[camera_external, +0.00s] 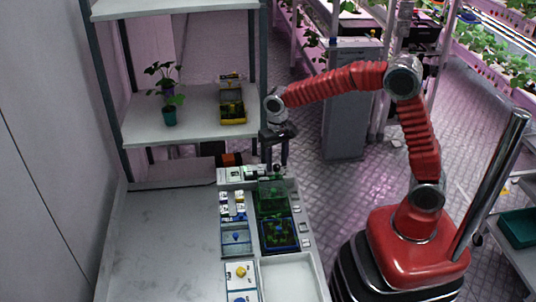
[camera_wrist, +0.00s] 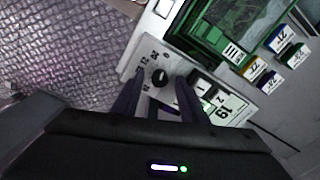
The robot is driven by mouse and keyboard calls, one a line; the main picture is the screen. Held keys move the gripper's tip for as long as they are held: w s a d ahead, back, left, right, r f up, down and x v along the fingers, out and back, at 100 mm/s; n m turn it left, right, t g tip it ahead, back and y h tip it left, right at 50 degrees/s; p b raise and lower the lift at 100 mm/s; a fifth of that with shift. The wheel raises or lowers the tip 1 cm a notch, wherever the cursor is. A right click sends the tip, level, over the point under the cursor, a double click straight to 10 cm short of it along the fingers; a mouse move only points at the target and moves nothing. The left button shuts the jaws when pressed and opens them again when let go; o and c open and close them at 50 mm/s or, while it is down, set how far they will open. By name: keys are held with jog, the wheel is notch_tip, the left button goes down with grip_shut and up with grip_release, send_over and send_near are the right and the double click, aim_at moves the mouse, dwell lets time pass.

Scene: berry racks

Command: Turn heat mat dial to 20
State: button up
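The heat mat dial is a round black knob (camera_wrist: 159,77) on a white control panel (camera_wrist: 147,57), with small numbers around it. Its pointer setting is too small to read. My gripper (camera_wrist: 159,80) is open, with one dark finger on each side of the knob in the wrist view. I cannot tell whether the fingers touch it. In the external view my gripper (camera_external: 276,164) points down over the back end of the bench, above the panel, and the knob is small there. Large dark digits that look like 19 show on the panel, to the right of the fingers.
A green-lidded propagator tray (camera_external: 272,194) stands just in front of the panel. Small labelled boxes (camera_external: 232,205) are beside it. A shelf rack (camera_external: 190,120) with potted plants and a yellow box (camera_external: 232,106) stands behind. The bench's left side is clear.

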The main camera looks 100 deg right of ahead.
jog(key=shift+f, duration=0.25)
jog(key=shift+c, duration=0.4)
grip_shut()
